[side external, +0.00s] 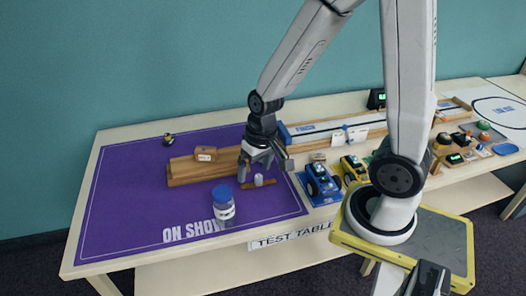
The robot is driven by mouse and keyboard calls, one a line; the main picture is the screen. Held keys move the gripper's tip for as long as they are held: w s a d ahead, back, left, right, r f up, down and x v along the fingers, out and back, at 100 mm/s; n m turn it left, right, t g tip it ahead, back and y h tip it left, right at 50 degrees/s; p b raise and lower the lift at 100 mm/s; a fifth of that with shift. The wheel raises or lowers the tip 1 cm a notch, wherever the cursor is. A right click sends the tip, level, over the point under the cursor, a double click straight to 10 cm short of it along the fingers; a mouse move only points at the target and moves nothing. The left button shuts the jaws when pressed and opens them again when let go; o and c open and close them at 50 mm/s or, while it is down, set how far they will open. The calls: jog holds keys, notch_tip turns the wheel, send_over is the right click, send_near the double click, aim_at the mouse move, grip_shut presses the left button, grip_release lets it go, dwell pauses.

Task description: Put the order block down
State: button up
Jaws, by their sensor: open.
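My gripper (264,168) is open above the purple mat (125,200), near the right end of a long wooden beam (190,172). A small wooden block (206,153) with a pale mark lies on top of the beam, to the left of my gripper and apart from it. A small grey-white piece (259,180) stands just below my fingers, at a thin brown strip (250,185) on the mat. I cannot tell which of these is the order block. Nothing is clearly held between the fingers.
A jar with a blue lid (223,207) stands on the mat in front of my gripper. A small dark and yellow object (168,139) sits at the back left. Blue (318,183) and yellow (353,170) small vehicles stand to the right. The mat's left part is clear.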

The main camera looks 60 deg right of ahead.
jog(key=r+n, duration=0.1)
jog(key=n, duration=0.1)
jog(key=s+a+r+n+t+h, duration=0.1)
jog(key=shift+a+r+n, duration=0.1)
jog(key=shift+a+n, duration=0.2)
jog(key=shift+n, duration=0.1)
